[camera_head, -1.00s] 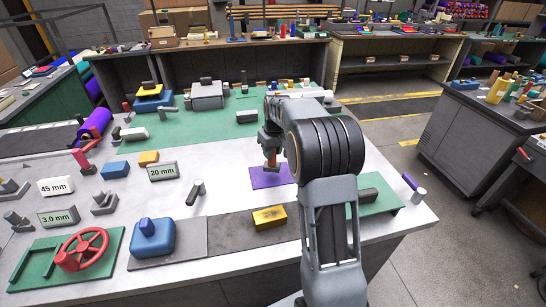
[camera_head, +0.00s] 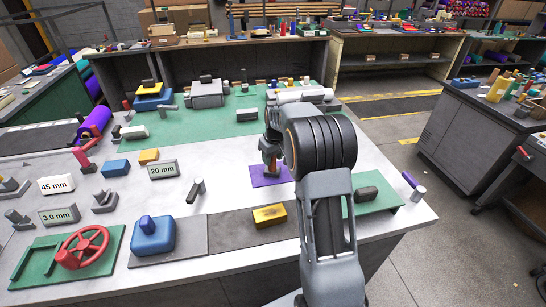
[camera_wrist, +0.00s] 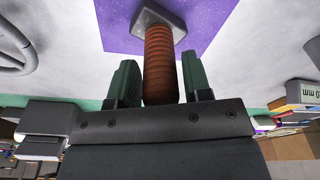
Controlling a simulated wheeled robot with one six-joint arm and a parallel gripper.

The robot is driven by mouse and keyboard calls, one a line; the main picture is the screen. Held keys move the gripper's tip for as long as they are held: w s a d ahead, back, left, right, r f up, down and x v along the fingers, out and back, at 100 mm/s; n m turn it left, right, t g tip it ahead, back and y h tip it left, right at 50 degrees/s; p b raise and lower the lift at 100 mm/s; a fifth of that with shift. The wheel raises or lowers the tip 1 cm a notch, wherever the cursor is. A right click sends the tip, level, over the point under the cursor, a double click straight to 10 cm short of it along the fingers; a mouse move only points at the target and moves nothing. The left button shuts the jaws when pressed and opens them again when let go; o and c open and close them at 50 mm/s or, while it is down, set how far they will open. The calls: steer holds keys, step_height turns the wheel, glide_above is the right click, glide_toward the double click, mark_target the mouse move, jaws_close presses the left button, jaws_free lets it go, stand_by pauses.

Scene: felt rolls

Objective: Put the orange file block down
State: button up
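The orange file block (camera_wrist: 160,65) is an orange-brown ribbed grip on a grey base (camera_wrist: 158,18). In the head view the block (camera_head: 270,158) is small, below my gripper (camera_head: 271,150), over the purple felt (camera_head: 270,179) on the white bench.
A yellow block (camera_head: 269,216) lies on the dark strip in front. A green board with a dark block (camera_head: 367,193) is to the right. A grey L-shaped part (camera_head: 195,190) and the 20 mm tag (camera_head: 163,170) are left. Bare bench surrounds the purple felt.

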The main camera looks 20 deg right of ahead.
mark_target(275, 173)
steer(key=shift+o, duration=1.1)
step_height(275, 173, up, 12)
steer(key=s, duration=0.2)
steer(key=s+a+r+m+t, duration=0.1)
steer(key=s+a, duration=0.3)
steer(key=s, duration=0.2)
steer(key=s+a+r, duration=0.1)
steer(key=s+a, duration=0.3)
steer(key=s, duration=0.3)
steer(key=s+a+f, duration=0.1)
steer(key=s+f, duration=0.1)
steer(key=s, duration=0.3)
steer(key=s+a+f+m+t, duration=0.1)
steer(key=s+a+f, duration=0.1)
steer(key=s, duration=0.4)
steer(key=shift+s+a+f, duration=0.25)
steer(key=shift+s+f, duration=0.05)
steer(key=shift+f, duration=0.4)
